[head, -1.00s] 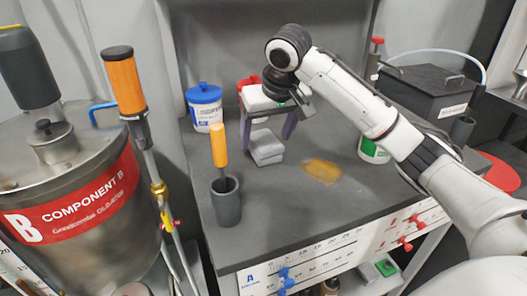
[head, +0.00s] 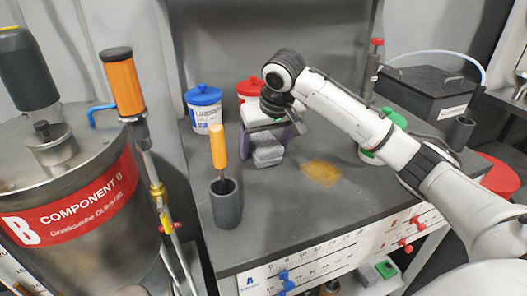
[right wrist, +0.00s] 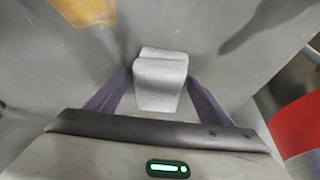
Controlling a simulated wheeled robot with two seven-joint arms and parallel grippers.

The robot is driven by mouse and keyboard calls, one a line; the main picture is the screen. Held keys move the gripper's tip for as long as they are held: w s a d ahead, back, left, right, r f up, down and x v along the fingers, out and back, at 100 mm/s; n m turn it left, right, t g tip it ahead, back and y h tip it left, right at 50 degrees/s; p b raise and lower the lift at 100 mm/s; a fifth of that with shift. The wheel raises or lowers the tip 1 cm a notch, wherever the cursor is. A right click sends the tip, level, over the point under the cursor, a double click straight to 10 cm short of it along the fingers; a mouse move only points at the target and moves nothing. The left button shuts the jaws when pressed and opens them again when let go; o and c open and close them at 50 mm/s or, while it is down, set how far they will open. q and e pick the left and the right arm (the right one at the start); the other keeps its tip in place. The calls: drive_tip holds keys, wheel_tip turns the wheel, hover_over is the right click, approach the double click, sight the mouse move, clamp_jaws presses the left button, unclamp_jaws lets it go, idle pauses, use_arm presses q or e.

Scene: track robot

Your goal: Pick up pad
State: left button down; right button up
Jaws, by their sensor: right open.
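The pad is a light grey block (head: 267,151) on the dark bench top, in front of the white tubs. In the right wrist view the grey pad (right wrist: 161,82) shows as two stacked layers between the purple fingers. My right gripper (head: 269,148) is open, with a finger on either side of the pad. In the right wrist view its fingers (right wrist: 160,92) stand apart, and I cannot tell whether they touch the pad. My left gripper is not in view.
A blue-lidded tub (head: 204,108) and a red-lidded tub (head: 249,90) stand behind. A dark cup (head: 226,202) with an orange-handled tool (head: 218,147) stands at the front left. A yellowish patch (head: 322,172) lies to the right. A green-lidded tub (head: 368,154) is partly behind my arm.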

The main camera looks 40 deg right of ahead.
drive_tip(key=shift+f+p, duration=0.1)
drive_tip(key=shift+p, duration=0.2)
drive_tip(key=shift+c, duration=0.6)
drive_tip(key=c, duration=0.9)
drive_tip(key=o, duration=1.2)
drive_tip(key=shift+f, duration=0.1)
